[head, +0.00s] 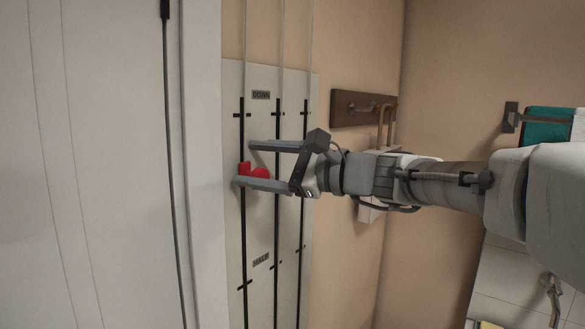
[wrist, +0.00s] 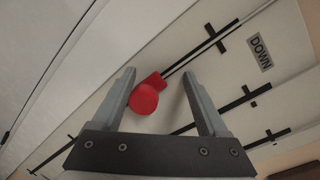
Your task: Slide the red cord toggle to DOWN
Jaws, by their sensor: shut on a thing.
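The red cord toggle (head: 260,173) sits on the leftmost black track (head: 242,215) of a pale wall panel, between the upper DOWN label (head: 261,95) and the lower HALF label (head: 260,259). Its round knob also shows in the wrist view (wrist: 143,99), close to the left finger. My gripper (head: 246,165) is at the panel, shut on the toggle, which lies against the lower finger in the head view. The fingers stand fairly wide around it. The DOWN label also shows in the wrist view (wrist: 260,53).
Two more black tracks run just right of the toggle's track. A white door (head: 95,160) stands close on the left. A dark hook board (head: 350,108) is on the wall to the right, and a teal towel (head: 548,127) hangs far right.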

